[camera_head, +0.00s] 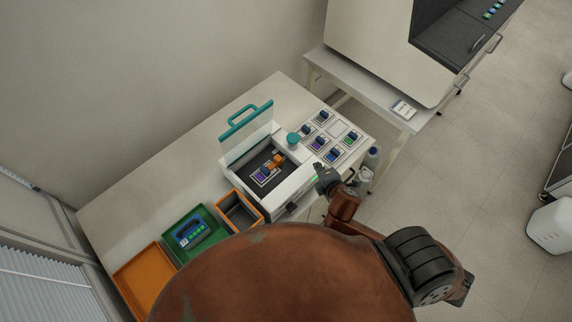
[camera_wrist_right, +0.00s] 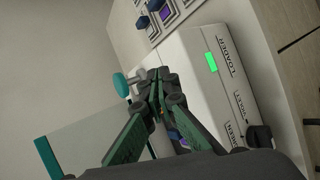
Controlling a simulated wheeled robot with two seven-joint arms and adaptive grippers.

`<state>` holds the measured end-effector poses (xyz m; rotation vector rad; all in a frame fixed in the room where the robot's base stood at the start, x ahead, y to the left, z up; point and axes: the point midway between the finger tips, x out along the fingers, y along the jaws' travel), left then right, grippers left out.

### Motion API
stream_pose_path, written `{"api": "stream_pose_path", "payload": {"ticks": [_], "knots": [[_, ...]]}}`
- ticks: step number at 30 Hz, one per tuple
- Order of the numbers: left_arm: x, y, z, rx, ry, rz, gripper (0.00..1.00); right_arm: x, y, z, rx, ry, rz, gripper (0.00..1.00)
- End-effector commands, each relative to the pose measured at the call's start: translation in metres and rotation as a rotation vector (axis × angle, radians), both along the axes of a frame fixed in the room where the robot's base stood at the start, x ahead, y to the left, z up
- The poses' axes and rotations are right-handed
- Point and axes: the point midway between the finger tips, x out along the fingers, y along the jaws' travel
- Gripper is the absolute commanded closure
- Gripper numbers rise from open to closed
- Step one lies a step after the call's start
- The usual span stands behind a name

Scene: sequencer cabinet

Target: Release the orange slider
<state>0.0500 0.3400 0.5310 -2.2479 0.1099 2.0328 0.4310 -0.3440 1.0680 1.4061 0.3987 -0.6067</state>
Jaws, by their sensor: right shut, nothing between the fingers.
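The orange slider (camera_head: 277,160) sits inside the open white loader machine (camera_head: 291,190), in its dark bay beside a chip with a purple patch (camera_head: 262,176). The loader's clear lid with a teal handle (camera_head: 246,116) stands raised. My right gripper (camera_head: 322,178) is at the loader's right side, apart from the slider. In the right wrist view the right gripper (camera_wrist_right: 158,82) is shut and empty, in front of the white loader housing (camera_wrist_right: 205,85) with its green light. The fingers hide most of the bay there. My left gripper is not in view.
A teal knob (camera_head: 293,139) stands at the loader's back right corner. Several chips lie on a white rack (camera_head: 341,129) to the right. An orange-rimmed bin (camera_head: 238,209), a green tray (camera_head: 174,247) and an orange tray (camera_head: 144,281) stand left. The table's back left is clear.

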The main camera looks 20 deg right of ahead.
Motion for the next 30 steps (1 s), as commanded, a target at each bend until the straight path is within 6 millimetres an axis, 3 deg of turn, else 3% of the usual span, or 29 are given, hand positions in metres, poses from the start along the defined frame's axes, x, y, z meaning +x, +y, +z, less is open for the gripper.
{"api": "stream_pose_path", "payload": {"ticks": [7,15,21,30], "knots": [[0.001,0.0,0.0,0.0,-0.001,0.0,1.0,0.032,0.034,0.01,-0.538,-0.096,0.546,1.0],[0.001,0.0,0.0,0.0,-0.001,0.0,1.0,0.023,0.057,-0.011,-1.078,-0.169,1.092,1.0],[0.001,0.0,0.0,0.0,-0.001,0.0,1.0,0.015,0.057,-0.02,-1.212,-0.184,1.232,1.0],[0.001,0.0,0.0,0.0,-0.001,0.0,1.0,0.015,0.058,-0.021,-1.217,-0.186,1.238,1.0]]}}
